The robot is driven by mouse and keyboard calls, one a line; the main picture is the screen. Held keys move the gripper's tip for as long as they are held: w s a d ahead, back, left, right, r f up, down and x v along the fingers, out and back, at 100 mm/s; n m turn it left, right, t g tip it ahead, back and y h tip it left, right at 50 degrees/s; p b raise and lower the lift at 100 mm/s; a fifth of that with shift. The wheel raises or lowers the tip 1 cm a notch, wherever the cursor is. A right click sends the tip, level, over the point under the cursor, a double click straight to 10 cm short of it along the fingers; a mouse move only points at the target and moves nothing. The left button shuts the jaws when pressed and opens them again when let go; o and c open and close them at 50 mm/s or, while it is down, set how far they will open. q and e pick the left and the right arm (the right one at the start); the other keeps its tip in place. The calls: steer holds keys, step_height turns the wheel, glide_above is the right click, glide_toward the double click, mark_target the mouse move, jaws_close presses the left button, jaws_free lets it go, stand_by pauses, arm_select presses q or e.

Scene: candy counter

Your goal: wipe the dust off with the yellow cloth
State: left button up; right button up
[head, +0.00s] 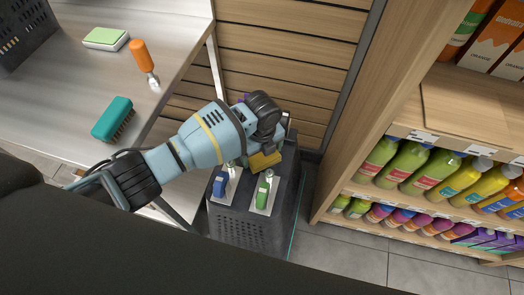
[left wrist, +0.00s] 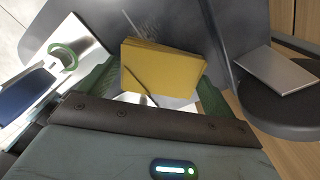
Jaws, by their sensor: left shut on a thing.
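The yellow cloth (head: 265,161) is a small folded pad at the end of my left gripper (head: 264,150), above the back part of a dark counter top. In the left wrist view the yellow cloth (left wrist: 163,69) sits between the green fingers, and the gripper is shut on it. A grey surface (left wrist: 225,20) lies beyond it. Faint pale specks show there, but I cannot tell if they are dust. I cannot tell whether the cloth touches the surface. My right gripper is not in view.
Metal plates with a blue-handled tool (head: 219,186) and a green-handled tool (head: 263,194) lie in front of the cloth. A teal brush (head: 114,119), an orange-handled tool (head: 140,56) and a green sponge (head: 105,37) lie on the steel table. Bottle shelves (head: 430,140) stand right.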

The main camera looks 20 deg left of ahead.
arm_select(q)
steer(key=shift+f, duration=0.2)
stand_by(0.6)
steer(key=shift+s+a+p, duration=0.35)
steer(key=shift+s+p, duration=0.3)
steer(key=shift+p, duration=0.4)
steer(key=shift+d+f, duration=0.1)
steer(key=shift+w+d+b, duration=0.1)
steer(key=shift+w+b, duration=0.1)
steer(key=shift+b, duration=0.15)
steer(key=shift+w+d+f+b, duration=0.15)
steer(key=shift+w+d+b, duration=0.3)
steer(key=shift+b, duration=0.1)
steer(key=shift+w, duration=0.1)
